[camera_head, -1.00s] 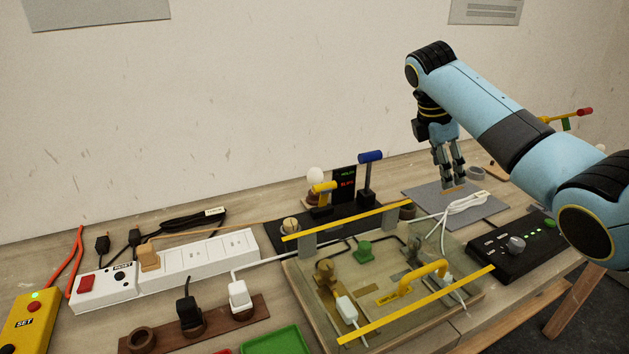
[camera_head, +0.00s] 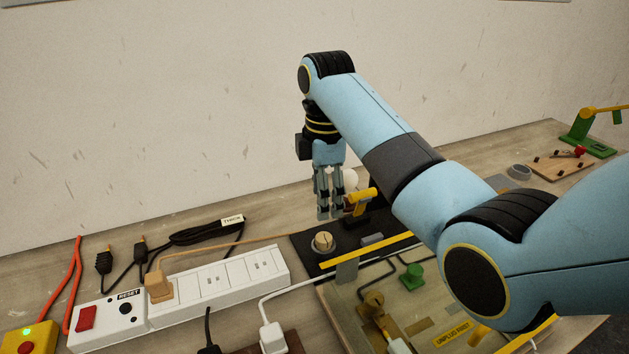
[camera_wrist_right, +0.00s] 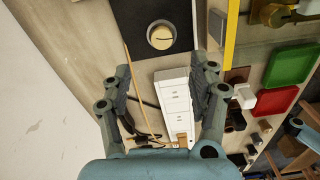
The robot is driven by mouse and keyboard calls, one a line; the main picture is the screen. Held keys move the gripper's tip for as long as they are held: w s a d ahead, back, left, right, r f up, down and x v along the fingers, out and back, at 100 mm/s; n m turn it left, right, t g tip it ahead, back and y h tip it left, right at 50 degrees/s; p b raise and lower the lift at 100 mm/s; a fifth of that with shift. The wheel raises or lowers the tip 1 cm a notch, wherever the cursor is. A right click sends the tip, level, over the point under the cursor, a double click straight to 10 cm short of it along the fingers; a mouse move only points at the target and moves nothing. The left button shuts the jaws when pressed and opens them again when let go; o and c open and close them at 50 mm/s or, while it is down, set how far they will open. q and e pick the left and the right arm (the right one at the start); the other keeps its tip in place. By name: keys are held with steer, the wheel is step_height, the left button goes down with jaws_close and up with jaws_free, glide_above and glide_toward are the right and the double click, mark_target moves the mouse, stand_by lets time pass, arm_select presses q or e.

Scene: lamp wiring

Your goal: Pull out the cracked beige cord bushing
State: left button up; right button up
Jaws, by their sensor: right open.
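The beige cord bushing (camera_head: 323,242) is a round cap with a dark line across its top. It sits in a ring on the black panel (camera_head: 304,259). In the right wrist view the bushing (camera_wrist_right: 160,36) shows near the top, ahead of the fingers. My right gripper (camera_head: 329,217) points down, above and a little behind the bushing in the head view, apart from it. In the wrist view its two fingers (camera_wrist_right: 163,78) are spread with nothing between them. My left gripper is not in view.
A yellow-headed lever (camera_head: 361,198) stands just right of the gripper. A yellow rail (camera_head: 365,249) runs along the clear-covered box beside the panel. The white power strip (camera_head: 215,284) with a beige plug (camera_head: 158,285) lies to the left.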

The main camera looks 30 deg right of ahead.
mark_target(324, 237)
steer(key=shift+s+f, duration=0.25)
steer(key=shift+f, duration=0.75)
step_height(324, 237, down, 3)
steer(key=shift+f, duration=0.2)
step_height(324, 237, down, 5)
steer(key=shift+w+r, duration=0.1)
steer(key=c, duration=1.1)
steer(key=o, duration=0.5)
steer(key=shift+c, duration=0.2)
jaws_close()
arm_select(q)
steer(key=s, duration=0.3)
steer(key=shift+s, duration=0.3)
